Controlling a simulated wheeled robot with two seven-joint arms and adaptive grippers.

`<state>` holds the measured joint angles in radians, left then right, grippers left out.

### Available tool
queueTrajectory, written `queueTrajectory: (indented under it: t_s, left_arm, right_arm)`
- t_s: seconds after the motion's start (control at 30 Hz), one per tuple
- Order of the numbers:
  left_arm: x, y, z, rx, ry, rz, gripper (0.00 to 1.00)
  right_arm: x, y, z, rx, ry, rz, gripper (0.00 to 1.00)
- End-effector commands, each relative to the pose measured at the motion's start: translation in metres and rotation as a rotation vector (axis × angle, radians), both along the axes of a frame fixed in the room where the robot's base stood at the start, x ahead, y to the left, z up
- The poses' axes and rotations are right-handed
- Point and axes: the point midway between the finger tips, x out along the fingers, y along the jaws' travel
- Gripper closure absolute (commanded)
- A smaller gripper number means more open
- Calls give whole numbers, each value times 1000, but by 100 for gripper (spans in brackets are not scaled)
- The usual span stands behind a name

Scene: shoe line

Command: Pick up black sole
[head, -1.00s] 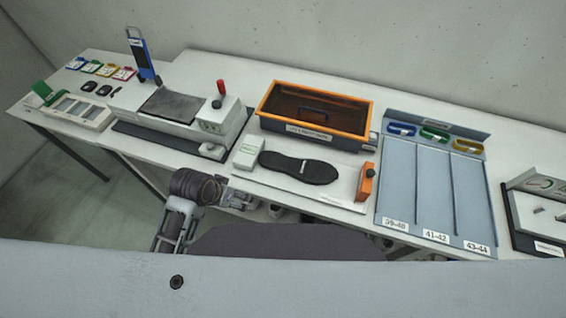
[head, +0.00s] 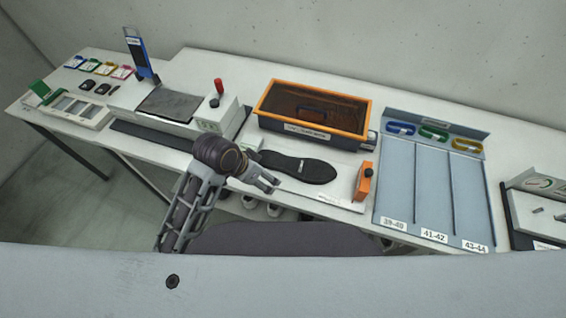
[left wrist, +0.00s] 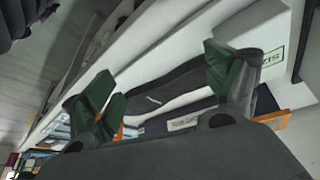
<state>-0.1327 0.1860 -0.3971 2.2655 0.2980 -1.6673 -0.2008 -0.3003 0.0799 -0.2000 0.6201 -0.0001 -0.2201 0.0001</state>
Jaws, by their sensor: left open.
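The black sole (head: 300,167) lies flat on a white board on the table in the head view, below the orange-rimmed bin. My left gripper (head: 272,184) is open and empty, at the near left side of the sole and apart from it in the picture. In the left wrist view the sole (left wrist: 165,86) shows between the two spread green-padded fingers of the left gripper (left wrist: 160,85). My right gripper is not in view.
An orange-rimmed bin (head: 312,109) stands behind the sole. An orange block (head: 363,182) stands to its right, with a grey three-lane rack (head: 430,185) beyond.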

Motion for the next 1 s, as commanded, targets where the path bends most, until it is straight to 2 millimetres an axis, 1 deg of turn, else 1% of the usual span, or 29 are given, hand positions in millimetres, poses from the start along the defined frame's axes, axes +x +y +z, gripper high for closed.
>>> queueTrajectory:
  t_s: [0.03, 0.2, 0.5, 0.7, 1.0]
  left_arm:
    - [5, -7, 4, 0, -9, -35, 14]
    - [13, -31, 15, 4, -23, -157, 14]
    - [24, -63, 30, 36, -43, -364, 14]
    - [29, -79, 40, 69, -51, -495, 14]
    - [39, -92, 52, 140, -53, -679, 14]
  right_arm:
    - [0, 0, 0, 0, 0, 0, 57]
    - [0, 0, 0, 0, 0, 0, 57]
    - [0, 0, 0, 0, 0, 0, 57]
    - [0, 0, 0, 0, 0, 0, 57]
    - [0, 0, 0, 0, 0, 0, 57]
